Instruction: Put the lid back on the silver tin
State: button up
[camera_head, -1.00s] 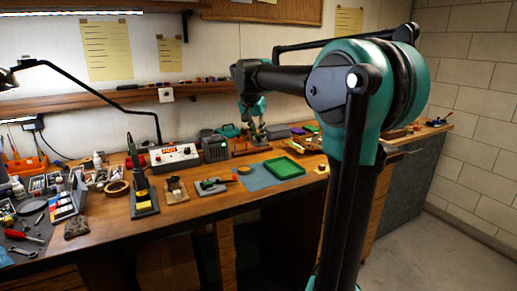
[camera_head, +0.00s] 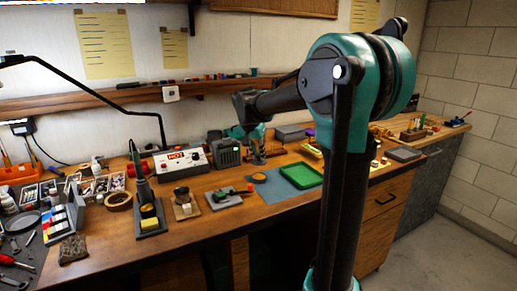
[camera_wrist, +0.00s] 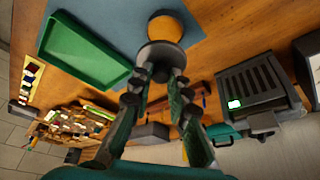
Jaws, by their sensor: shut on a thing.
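My gripper (camera_wrist: 160,70) is shut on a dark grey round piece (camera_wrist: 161,55), which looks like the lid. In the wrist view, a round orange-topped thing (camera_wrist: 165,27) shows just beyond the lid and is partly covered by it. It looks like the open tin with orange contents; its silver wall is not clear. In the head view, the orange top (camera_head: 259,177) sits on the blue-grey mat (camera_head: 275,189), just below my gripper (camera_head: 258,160). I cannot tell whether lid and tin touch.
A green tray (camera_head: 301,175) lies on the mat to the right of the tin. A grey box-shaped device (camera_head: 227,153) and a soldering station (camera_head: 181,160) stand at the back left.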

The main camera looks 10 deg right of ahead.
aim_at(257, 162)
jog(key=shift+f, duration=2.85)
jog(key=shift+f, duration=0.15)
jog(key=o, duration=0.9)
jog(key=shift+o, duration=0.4)
jog(key=o, duration=0.4)
jog(key=shift+r, duration=3.5)
